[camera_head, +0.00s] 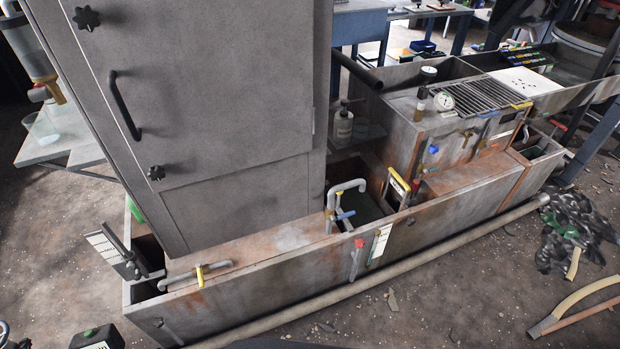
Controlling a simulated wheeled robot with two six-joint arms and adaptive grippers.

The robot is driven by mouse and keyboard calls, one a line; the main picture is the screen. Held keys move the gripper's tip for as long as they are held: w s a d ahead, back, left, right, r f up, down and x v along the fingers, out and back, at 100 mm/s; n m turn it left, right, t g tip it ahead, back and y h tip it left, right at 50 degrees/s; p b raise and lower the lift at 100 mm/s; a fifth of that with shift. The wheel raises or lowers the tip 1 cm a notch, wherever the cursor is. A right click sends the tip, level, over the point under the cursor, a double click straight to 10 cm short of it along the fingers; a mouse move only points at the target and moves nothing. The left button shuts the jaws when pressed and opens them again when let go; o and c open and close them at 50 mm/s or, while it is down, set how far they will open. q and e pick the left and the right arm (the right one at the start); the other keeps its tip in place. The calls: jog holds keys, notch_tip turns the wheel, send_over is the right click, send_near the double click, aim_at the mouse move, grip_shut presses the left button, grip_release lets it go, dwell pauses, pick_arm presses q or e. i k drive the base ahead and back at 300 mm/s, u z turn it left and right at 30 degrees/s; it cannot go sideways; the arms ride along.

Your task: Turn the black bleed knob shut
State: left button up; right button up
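Neither of my grippers can be made out in this view, and nothing is seen touching the knobs.
A long rusty metal trough (270,290) runs along the cabinet's foot, with a yellow-handled pipe (199,276), a grey bent pipe (345,187) and a red-topped lever (357,258). A long pipe (400,262) lies in front. Black sheeting (575,225) and hoses (580,305) lie at right.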

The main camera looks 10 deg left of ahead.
aim_at(158, 323)
jog(key=u, duration=1.9)
jog(key=k, duration=0.55)
jog(key=z, duration=1.05)
jog(key=i, duration=1.45)
jog(key=u, duration=0.7)
